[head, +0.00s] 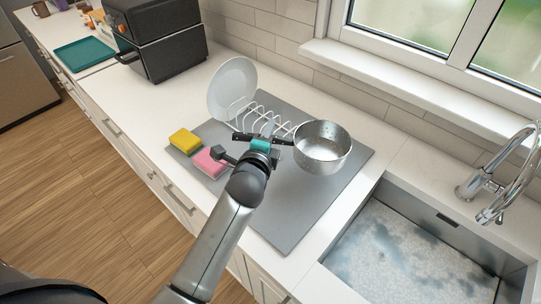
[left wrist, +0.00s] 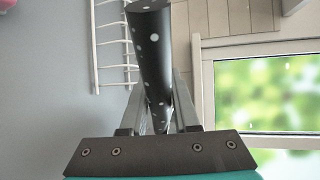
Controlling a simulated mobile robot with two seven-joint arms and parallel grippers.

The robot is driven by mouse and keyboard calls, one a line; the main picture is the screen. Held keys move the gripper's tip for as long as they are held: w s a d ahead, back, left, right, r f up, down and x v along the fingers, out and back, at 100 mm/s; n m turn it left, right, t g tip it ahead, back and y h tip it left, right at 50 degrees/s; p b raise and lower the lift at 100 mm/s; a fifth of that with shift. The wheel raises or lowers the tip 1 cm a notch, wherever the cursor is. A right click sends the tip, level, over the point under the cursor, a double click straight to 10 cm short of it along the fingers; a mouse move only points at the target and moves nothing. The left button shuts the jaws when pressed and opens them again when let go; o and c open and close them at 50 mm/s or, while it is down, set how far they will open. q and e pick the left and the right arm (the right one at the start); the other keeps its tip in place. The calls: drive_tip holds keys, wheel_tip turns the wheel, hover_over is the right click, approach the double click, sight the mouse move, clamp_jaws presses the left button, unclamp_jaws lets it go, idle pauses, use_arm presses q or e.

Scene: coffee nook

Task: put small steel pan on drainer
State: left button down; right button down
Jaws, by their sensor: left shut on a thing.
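The small steel pan (head: 322,150) shows in the head view with its opening up, at the right end of the white wire drainer rack (head: 262,106). My left gripper (head: 268,142) is shut on the pan's dark handle, left of the bowl. In the left wrist view the speckled dark handle (left wrist: 152,50) runs between the two fingers, and part of the white rack (left wrist: 95,45) shows at upper left. The pan hides part of the grey mat behind it. I cannot tell whether its base touches anything. My right gripper is not in view.
A white plate (head: 230,84) stands in the rack's left end. A yellow sponge (head: 185,140) and a pink sponge (head: 209,161) lie on the left of the grey mat (head: 290,215). The mat's front is clear. A sink (head: 408,250) with a tap (head: 490,185) is at right.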

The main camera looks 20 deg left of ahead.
use_arm(q)
drive_tip(key=shift+f+b, duration=1)
drive_tip(key=shift+f, duration=2.45)
drive_tip(key=c, duration=0.7)
unclamp_jaws()
drive_tip(key=shift+f, duration=0.1)
drive_tip(key=shift+o, duration=0.2)
drive_tip(key=p+v, duration=0.1)
drive_tip(key=v, duration=1.1)
